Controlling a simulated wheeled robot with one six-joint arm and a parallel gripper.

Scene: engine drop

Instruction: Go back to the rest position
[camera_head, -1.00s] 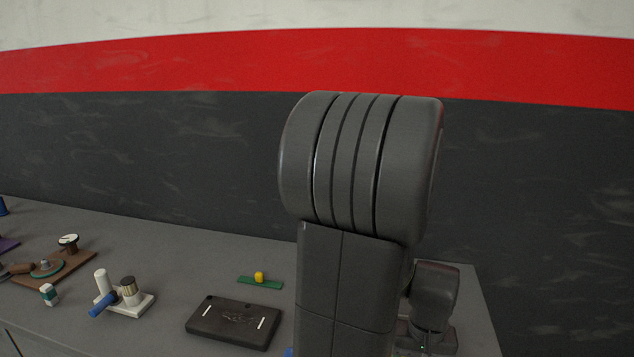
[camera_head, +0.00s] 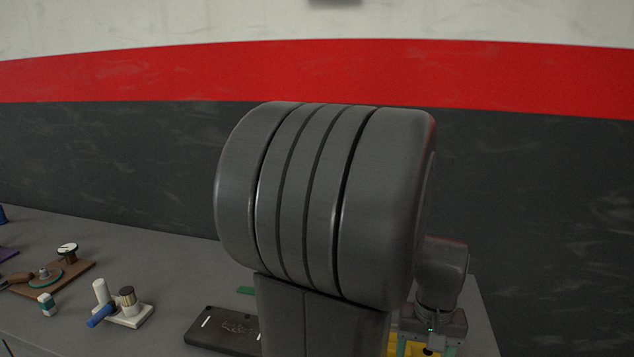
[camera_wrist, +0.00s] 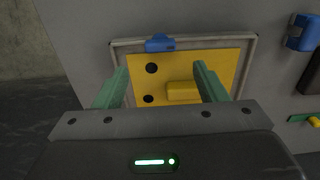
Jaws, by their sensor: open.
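In the wrist view, my gripper (camera_wrist: 162,67) is open, its two green fingers apart with nothing held between them. Beyond the fingers lies a yellow plate (camera_wrist: 205,65) with dark round holes, inside a grey-rimmed tray (camera_wrist: 250,50). A yellow block (camera_wrist: 182,92) sits on the plate, seen between the fingers. A blue piece (camera_wrist: 160,43) is at the tray's far rim. In the head view, my arm fills the middle and hides much of the table. My wrist shows behind it at the right, with yellow below it.
On the grey table (camera_head: 160,240), a dark flat case (camera_head: 215,338) lies left of my arm. Farther left are a white base with posts (camera_head: 130,315) and a blue cylinder (camera_head: 101,315), a small teal-white piece (camera_head: 47,304), and a brown board (camera_head: 70,275).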

